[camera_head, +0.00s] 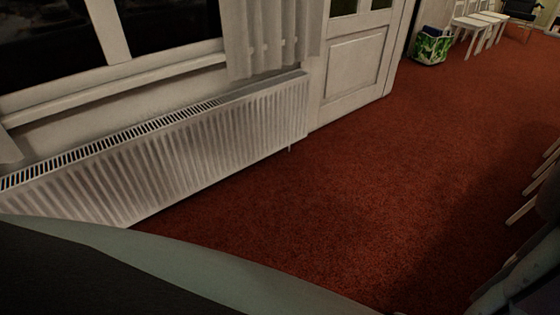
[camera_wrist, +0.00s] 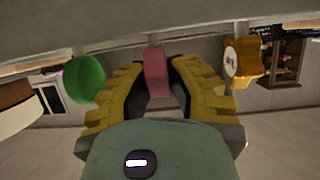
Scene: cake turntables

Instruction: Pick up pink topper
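The pink topper (camera_wrist: 156,72) shows in the middle of the wrist view, which looks upside down. It is a block-like pink piece between the two yellow ridged fingers of my gripper (camera_wrist: 157,66). The dark inner pads meet its left and right sides, so my gripper looks shut on it. Its far end reaches past the fingertips, up to the pale surface (camera_wrist: 110,22) at the top of the picture. I cannot tell whether it still touches that surface. The head view shows neither the topper nor my gripper.
In the wrist view a green ball (camera_wrist: 84,78) is left of the fingers and an orange-yellow piece (camera_wrist: 241,63) is right. In the head view a white radiator (camera_head: 170,150) lines the wall. Red carpet (camera_head: 370,170) lies open; white chairs (camera_head: 478,22) stand far off.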

